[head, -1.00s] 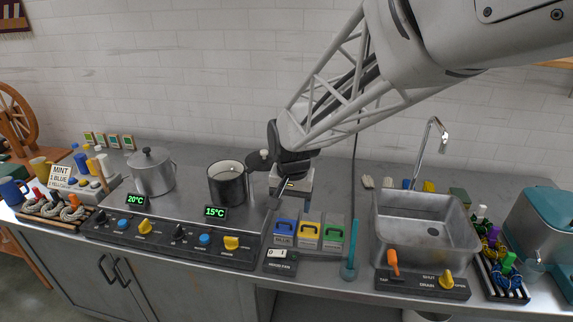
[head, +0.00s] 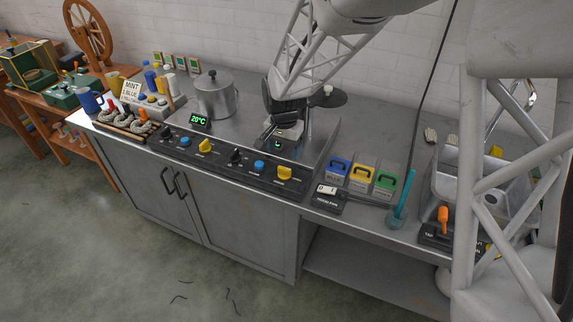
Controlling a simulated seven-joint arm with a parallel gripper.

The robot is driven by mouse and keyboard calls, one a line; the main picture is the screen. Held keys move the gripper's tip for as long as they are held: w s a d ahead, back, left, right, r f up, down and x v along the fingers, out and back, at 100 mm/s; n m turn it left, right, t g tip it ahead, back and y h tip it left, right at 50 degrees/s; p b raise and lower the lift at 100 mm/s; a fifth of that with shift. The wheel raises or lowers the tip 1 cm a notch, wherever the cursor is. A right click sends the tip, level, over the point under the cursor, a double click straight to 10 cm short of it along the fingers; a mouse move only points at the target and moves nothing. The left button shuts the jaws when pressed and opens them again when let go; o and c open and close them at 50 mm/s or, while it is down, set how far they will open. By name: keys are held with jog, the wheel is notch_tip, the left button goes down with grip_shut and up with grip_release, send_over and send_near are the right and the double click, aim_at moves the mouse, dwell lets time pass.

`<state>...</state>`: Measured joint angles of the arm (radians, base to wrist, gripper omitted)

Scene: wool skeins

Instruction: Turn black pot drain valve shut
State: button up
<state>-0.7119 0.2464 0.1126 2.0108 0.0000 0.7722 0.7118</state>
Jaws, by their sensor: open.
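The black pot's yellow valve knob (head: 285,173) sits at the right end of the dark front panel, with a blue knob (head: 259,166) and a black knob (head: 235,157) to its left. Its label is too small to read, and I cannot tell its setting surely. My gripper (head: 272,135) is open, pointing down above and behind that panel, apart from the yellow knob. A black lid (head: 328,98) with a pale knob shows right of my gripper.
A lidded steel pot (head: 215,96) stands to the left, with a 20°C display and its own yellow knob (head: 205,146). Blue, yellow and green boxes (head: 362,174) and a fan switch (head: 328,197) stand right of the panel. Part of my body covers much of the sink (head: 440,190).

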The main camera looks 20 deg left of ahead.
aim_at(284, 168)
jog(key=shift+f, duration=0.1)
jog(key=shift+f, duration=3.75)
jog(key=c, duration=0.9)
